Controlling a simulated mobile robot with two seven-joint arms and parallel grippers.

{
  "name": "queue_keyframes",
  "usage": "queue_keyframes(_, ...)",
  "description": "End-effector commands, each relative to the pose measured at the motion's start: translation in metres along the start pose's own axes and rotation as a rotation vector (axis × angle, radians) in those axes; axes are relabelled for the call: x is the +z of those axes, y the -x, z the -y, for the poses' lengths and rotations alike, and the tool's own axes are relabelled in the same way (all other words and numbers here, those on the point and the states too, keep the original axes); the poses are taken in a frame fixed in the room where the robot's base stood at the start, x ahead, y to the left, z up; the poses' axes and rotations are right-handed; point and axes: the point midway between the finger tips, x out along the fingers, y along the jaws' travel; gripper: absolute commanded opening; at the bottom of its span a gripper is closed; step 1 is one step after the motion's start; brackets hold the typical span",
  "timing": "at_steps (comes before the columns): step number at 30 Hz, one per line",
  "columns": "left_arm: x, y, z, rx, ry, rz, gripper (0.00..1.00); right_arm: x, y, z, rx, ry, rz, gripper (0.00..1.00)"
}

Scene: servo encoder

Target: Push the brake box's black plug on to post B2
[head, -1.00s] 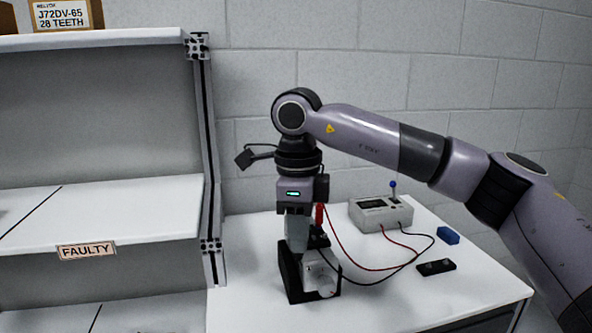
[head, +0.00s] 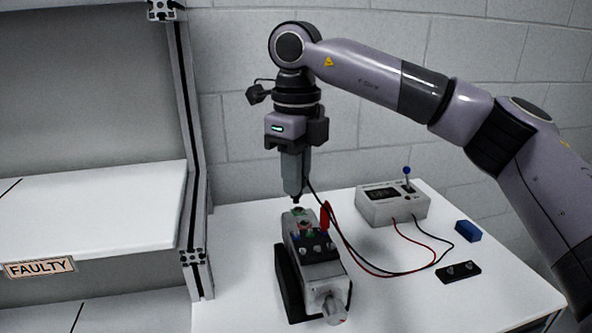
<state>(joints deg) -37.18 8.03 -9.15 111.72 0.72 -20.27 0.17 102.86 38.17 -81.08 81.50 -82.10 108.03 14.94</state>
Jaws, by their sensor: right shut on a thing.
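The brake box (head: 392,206), a pale box with a dark display and a blue-tipped lever, stands on the white bench. A red and a black lead run from it. My right gripper (head: 296,197) points down, shut on the black plug (head: 297,202), which shows only as a small dark tip with the black lead beside it. It is over the far end of the grey servo (head: 316,268), which lies in a black cradle (head: 288,287). The red plug (head: 325,215) stands upright at the servo's right side. Post labels, B2 included, are too small to read. My left gripper is out of view.
A blue block (head: 468,231) and a black strip with two studs (head: 458,272) lie at the right of the bench. A shelf unit with a FAULTY label (head: 40,267) stands at the left. The bench front right is clear.

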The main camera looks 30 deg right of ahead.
Motion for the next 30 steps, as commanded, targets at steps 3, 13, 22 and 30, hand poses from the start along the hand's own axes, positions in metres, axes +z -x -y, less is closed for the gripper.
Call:
queue_keyframes(3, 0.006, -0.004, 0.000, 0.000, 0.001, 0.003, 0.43, 0.000, -0.007, 0.000, 0.000, 0.000, 0.000, 0.00)
queue_keyframes(13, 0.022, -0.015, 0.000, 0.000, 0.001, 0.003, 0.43, 0.000, -0.030, 0.000, -0.001, 0.001, -0.001, 0.00)
queue_keyframes(22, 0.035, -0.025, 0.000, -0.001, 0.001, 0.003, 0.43, 0.000, -0.051, 0.000, 0.000, 0.001, 0.000, 0.00)
queue_keyframes(30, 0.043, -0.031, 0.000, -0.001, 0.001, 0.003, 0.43, 0.000, -0.066, 0.000, 0.000, 0.000, 0.000, 0.00)
